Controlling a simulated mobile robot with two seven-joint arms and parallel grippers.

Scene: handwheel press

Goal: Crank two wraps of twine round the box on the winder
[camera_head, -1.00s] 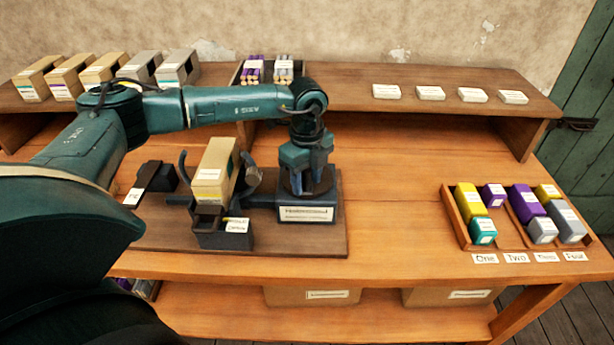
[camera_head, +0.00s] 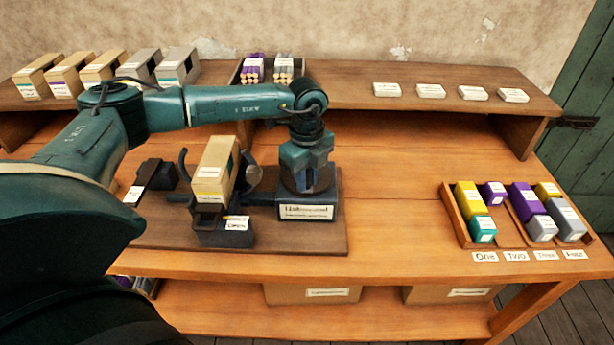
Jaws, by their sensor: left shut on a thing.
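The winder (camera_head: 264,199) stands on a dark wooden board on the bench. A tan box (camera_head: 212,172) with pale labels is upright in it, between dark curved arms. No twine can be made out on the box at this size. My left gripper (camera_head: 308,186) points down at the winder's right end, just behind a white-labelled block (camera_head: 306,212). It is shut on the winder's crank, which the fingers and block mostly hide. My right gripper is out of view.
A black block (camera_head: 157,174) lies left of the winder. Tan and grey open boxes (camera_head: 103,68) and bundled rolls (camera_head: 253,70) stand on the back shelf. Trays of coloured blocks (camera_head: 482,219) sit at the right. The bench between winder and trays is clear.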

